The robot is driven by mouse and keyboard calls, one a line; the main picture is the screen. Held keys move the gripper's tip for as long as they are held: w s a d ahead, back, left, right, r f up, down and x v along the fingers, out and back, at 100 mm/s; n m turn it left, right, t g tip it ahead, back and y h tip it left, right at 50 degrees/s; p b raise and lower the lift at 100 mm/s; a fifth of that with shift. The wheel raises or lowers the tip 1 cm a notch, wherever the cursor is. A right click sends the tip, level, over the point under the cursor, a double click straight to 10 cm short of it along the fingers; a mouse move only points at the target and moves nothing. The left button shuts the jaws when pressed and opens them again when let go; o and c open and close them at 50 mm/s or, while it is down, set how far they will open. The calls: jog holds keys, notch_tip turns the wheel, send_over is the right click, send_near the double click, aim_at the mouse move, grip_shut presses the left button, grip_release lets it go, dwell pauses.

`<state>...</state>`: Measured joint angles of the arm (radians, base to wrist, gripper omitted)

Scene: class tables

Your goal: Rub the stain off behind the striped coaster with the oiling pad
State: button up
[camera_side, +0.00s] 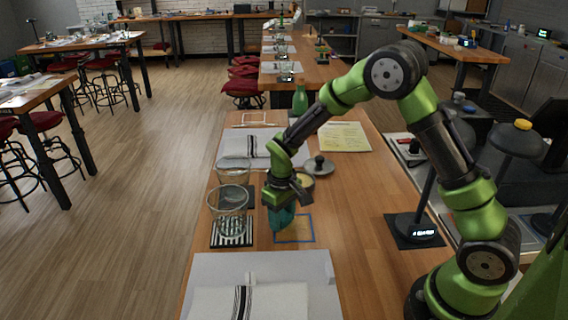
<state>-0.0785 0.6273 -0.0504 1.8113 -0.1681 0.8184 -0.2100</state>
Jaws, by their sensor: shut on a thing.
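My gripper (278,203) points down over the middle of the near table. It is shut on a teal thing (282,218), which looks like the oiling pad; the gripper partly covers it. The teal thing is at the left side of a blue square outline (294,241) on the wood; I cannot tell if it touches the table. The black-and-white striped coaster (216,241) lies left of the gripper, with a clear glass (228,203) standing on it. Behind it is another clear glass (233,166) on a dark coaster. I cannot make out a stain; glassware and my gripper hide part of that area.
A small round container (305,182) and a grey disc with a dark knob (319,166) stand behind my gripper. A yellow sheet (344,137) and a green bottle (300,101) are farther back. A white sheet with striped cloth (262,270) lies in front. A lamp base (414,231) stands right.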

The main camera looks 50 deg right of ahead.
aim_at(310, 229)
jog(key=shift+s+d, duration=2.25)
jog(key=shift+s+a, duration=0.1)
jog(key=shift+s, duration=0.45)
jog(key=shift+s+a, duration=0.25)
jog(key=shift+a, duration=0.25)
jog(key=shift+w+a, duration=2.7)
jog(key=shift+w, duration=0.05)
jog(key=shift+s+d, duration=2.8)
jog(key=shift+d+r, duration=0.1)
jog(key=shift+r, duration=0.05)
notch_tip(310, 229, up, 8)
